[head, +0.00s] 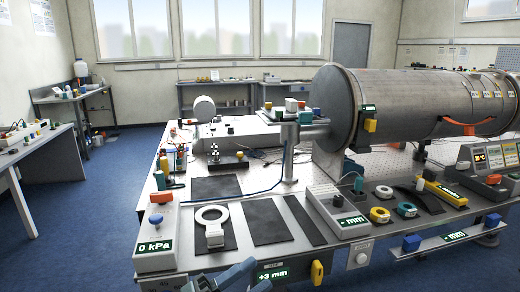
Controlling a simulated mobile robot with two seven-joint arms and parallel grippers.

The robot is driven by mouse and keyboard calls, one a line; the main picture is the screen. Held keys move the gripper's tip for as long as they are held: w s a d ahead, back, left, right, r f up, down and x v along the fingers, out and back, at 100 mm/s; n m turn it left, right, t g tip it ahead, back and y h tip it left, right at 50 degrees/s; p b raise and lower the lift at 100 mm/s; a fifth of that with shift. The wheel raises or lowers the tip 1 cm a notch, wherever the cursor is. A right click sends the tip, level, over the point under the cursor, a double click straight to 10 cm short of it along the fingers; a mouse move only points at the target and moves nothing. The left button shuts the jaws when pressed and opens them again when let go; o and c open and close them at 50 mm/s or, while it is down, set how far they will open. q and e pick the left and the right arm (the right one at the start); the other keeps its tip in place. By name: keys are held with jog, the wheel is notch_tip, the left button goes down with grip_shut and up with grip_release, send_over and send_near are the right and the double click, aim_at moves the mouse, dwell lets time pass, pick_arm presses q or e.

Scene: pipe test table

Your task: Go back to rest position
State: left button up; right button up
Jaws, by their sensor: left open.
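My left gripper (222,276) shows at the bottom edge of the head view, in front of the table's front panel. It is blue-grey and open, and I see nothing between its fingers. Most of its arm is cut off by the frame. My right gripper is not in view. The test table (372,161) with its perforated top stands in front of me. A large grey metal pipe (425,103) lies across its right side.
A pressure box reading 0 kPa (155,240) stands at the table's front left corner. Dark mats (268,220) and a white ring-shaped tool (212,222) lie near the front edge. A box reading mm (335,208) stands right of them. Blue floor (60,235) is clear at left.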

pick_arm(q)
jog(key=s+a+f+n+y, duration=0.4)
jog(key=f+n+y, duration=0.1)
jog(key=f+n, duration=0.3)
jog(key=s+a+f+n+y, duration=0.4)
jog(key=s+f+n+y, duration=0.1)
jog(key=f+n, duration=0.4)
jog(key=s+a+f+n+y+p, duration=0.1)
jog(key=s+a+f+n+y, duration=0.3)
jog(key=f+n+y, duration=0.2)
notch_tip(320, 180, down, 3)
jog(key=shift+s+a+r+n+y, duration=0.15)
jog(key=shift+s+a+n+y, duration=0.2)
jog(key=shift+n, duration=0.85)
jog(key=shift+d, duration=0.1)
